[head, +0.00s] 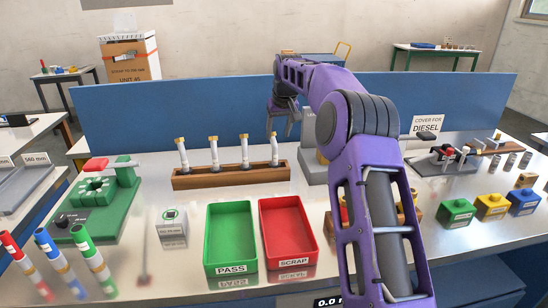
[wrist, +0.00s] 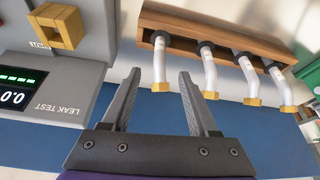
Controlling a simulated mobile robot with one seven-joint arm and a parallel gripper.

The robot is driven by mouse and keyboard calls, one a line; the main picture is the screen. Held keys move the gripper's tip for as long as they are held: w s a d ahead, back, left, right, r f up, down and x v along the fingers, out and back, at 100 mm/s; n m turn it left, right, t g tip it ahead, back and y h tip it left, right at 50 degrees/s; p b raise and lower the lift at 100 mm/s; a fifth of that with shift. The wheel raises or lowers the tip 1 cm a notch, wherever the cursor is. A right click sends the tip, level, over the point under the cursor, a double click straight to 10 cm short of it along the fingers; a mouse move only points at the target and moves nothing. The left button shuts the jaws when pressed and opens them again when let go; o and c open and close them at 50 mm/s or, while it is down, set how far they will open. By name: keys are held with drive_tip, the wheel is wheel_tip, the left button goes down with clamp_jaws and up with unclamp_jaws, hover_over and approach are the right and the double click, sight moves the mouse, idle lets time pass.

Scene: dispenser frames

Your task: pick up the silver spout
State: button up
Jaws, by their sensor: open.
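Several silver-white spouts with gold ends stand in a row in a brown wooden rack (head: 230,178); they look alike, so I cannot tell one silver spout apart. The rightmost spout (head: 274,152) in the head view is nearest my gripper (head: 284,127), which hangs above and right of the rack's right end. In the wrist view the picture is upside down; the end spout (wrist: 160,62) lies beyond and between the fingertips of my gripper (wrist: 157,76). The jaws are open and empty, apart from the spout. The rack (wrist: 215,30) shows at the top.
A grey leak test unit (wrist: 45,90) stands beside the rack's right end, partly hidden by my arm in the head view. Green (head: 230,205) and red (head: 262,210) trays lie in front. A green fixture (head: 105,195) stands left. A blue partition (head: 200,100) runs behind.

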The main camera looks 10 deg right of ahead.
sight(275, 147)
drive_tip(key=x, duration=1)
drive_tip(key=shift+w+f, duration=0.1)
drive_tip(key=shift+w, duration=0.15)
drive_tip(key=shift+c, duration=0.2)
clamp_jaws()
